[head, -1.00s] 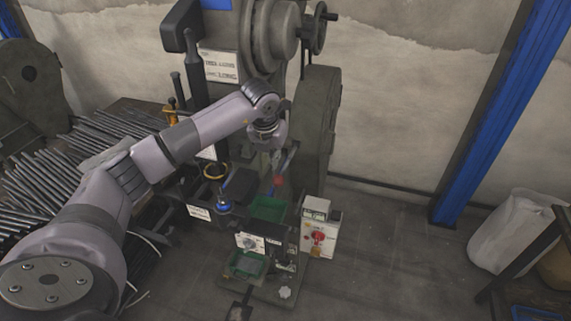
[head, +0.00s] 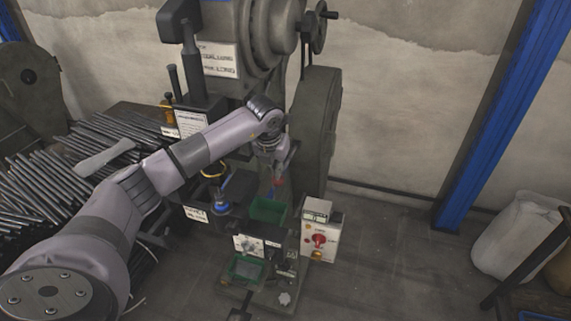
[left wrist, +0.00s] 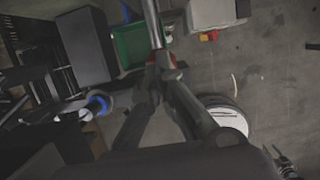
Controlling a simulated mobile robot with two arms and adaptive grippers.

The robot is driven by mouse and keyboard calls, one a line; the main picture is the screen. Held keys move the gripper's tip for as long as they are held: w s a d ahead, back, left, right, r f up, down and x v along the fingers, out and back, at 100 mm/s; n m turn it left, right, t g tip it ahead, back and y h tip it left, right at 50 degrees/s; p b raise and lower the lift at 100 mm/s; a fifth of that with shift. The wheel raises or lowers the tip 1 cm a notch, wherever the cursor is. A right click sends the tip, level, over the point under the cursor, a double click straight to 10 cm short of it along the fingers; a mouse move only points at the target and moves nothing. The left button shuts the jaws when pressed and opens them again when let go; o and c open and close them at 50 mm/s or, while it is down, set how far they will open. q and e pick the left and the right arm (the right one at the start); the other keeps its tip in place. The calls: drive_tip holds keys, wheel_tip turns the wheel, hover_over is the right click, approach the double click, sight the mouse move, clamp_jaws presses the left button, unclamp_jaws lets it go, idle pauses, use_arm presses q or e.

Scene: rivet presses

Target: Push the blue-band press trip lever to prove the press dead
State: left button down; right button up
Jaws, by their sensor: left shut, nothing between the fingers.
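In the left wrist view a bare metal rod (left wrist: 151,22) runs down to a red piece (left wrist: 163,57) at my fingertips. My left gripper (head: 279,175) is shut with nothing between its fingers, pointing down beside the red end. It also shows in the left wrist view (left wrist: 160,75). It looks very close to the red end; I cannot tell whether they touch. My right gripper is out of view.
A green bin (head: 268,209) and a green tray (head: 246,270) sit below the gripper. A white box with a red switch (head: 319,239) stands right of them. A blue-banded fitting (head: 221,190) is to the left. Metal rods (head: 40,185) lie at left.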

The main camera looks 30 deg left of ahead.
use_arm(q)
drive_tip(key=shift+s+f+b, duration=0.15)
drive_tip(key=shift+f+b, duration=0.55)
drive_tip(key=shift+f, duration=0.2)
